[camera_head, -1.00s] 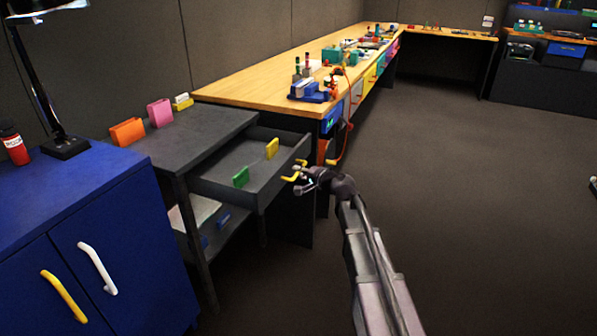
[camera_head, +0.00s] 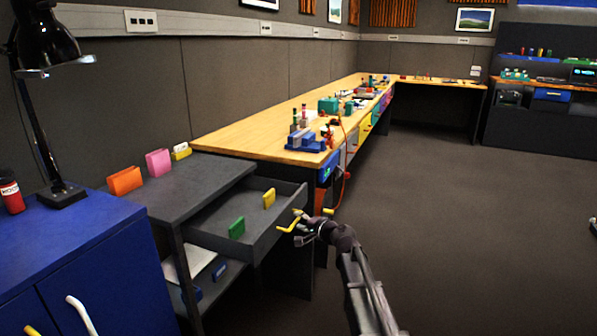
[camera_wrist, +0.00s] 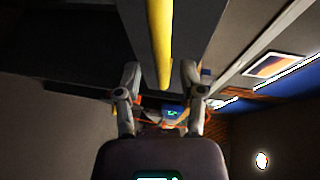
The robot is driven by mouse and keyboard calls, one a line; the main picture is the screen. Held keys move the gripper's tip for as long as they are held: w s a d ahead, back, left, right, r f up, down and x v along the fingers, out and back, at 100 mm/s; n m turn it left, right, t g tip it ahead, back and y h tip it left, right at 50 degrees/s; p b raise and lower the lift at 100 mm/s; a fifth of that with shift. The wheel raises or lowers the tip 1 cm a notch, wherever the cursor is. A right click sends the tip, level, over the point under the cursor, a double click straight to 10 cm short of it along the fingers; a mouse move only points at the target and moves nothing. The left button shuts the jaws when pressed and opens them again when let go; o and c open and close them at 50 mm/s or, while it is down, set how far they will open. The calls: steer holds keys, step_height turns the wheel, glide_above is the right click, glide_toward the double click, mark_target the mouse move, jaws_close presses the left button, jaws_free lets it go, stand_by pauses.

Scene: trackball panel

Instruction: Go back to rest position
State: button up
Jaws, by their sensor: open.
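My gripper (camera_head: 304,228) is at the front of the open grey drawer (camera_head: 262,233), close to its yellow handle (camera_head: 290,221). In the wrist view the fingers of my gripper (camera_wrist: 160,85) are spread apart, and the yellow handle (camera_wrist: 160,45) runs down between or just beyond them. I cannot tell whether the fingers touch it. A green block (camera_head: 237,228) and a yellow block (camera_head: 269,198) stand in the drawer.
An orange block (camera_head: 124,180) and a pink block (camera_head: 158,163) stand on the grey desk top. A blue cabinet (camera_head: 95,262) is at the left. A long wooden workbench (camera_head: 235,140) runs to the back.

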steer(key=s+d+f+n+g+h, duration=0.3)
steer(key=s+d+f+g+h, duration=0.15)
steer(key=s, duration=0.65)
steer(key=s+d+f+n+g+h, duration=0.3)
steer(key=s+d+f, duration=0.3)
steer(key=s, duration=0.5)
steer(key=s+d+f+n+g+h, duration=0.2)
steer(key=s+d+f+g+h, duration=0.25)
steer(key=s, duration=0.65)
step_height(320, 180, up, 36)
steer(key=d+y+p, duration=0.1)
steer(key=p, duration=3.5)
steer(key=shift+d+f, duration=0.25)
steer(key=shift+d, duration=0.1)
